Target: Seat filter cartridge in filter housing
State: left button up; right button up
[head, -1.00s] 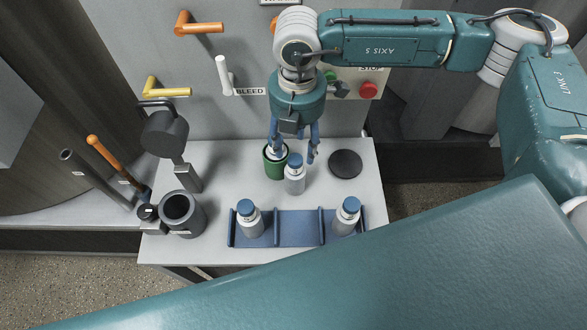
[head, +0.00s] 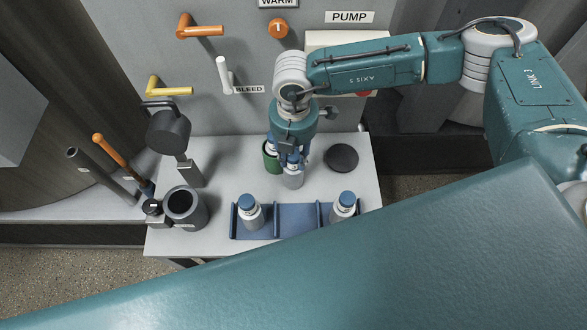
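The grey open-topped cylinder that looks like the filter housing (head: 187,217) stands at the left of the bench, its dark mouth empty as far as I see. Its dark round lid (head: 168,130) is raised behind it. A pale cylinder with a blue top (head: 293,179), perhaps a cartridge, stands upright mid-bench. My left gripper is not in view.
A green cup (head: 269,162) stands close left of the middle cylinder. A dark disc (head: 341,158) lies to the right. The blue rack (head: 296,219) has a free middle slot. Orange, yellow and white handles stick out from the back panel. A teal arm part of mine covers the lower right.

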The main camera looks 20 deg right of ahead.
grip_shut()
jog(key=shift+r, duration=0.1)
